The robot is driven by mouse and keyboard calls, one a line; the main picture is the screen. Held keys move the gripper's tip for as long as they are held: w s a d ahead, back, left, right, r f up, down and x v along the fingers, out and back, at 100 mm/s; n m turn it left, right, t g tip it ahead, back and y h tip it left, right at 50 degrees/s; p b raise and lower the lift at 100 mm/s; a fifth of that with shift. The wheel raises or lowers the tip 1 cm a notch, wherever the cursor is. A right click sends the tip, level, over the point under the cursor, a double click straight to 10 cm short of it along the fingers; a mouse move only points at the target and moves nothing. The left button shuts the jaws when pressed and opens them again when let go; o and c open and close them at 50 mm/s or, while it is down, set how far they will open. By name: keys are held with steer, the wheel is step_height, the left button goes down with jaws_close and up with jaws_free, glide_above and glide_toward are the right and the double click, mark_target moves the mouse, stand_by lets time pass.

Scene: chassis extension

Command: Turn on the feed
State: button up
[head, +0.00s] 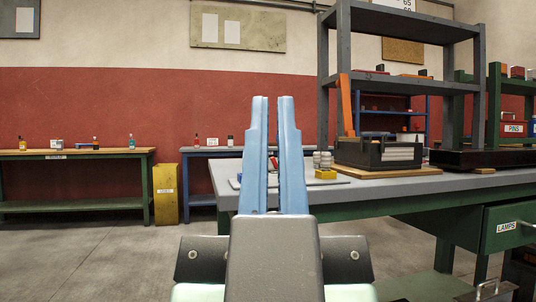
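My gripper (272,105) points up and away in the middle of the head view. Its two blue fingers stand side by side with a narrow gap, and nothing shows between them. The fingers look apart from everything and cover part of the bench and wall behind. I cannot make out a feed control, such as a labelled switch or valve. Small items on the grey workbench (390,187) include a yellow block (326,174) and small grey cylinders (322,158), right of the fingers; their detail is too small to tell.
A black box (378,153), an orange upright piece (346,108) and a grey shelf rack (407,82) stand on the workbench. A green drawer (503,226) labelled LAMPS is below. A green-legged table (80,155) and yellow bin (166,193) stand left. Floor at left is clear.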

step_height(320, 180, up, 18)
steer(key=p, duration=1.6)
steer(key=shift+r+p, duration=0.15)
steer(key=shift+p, duration=0.25)
jaws_close()
steer(key=shift+w, duration=0.1)
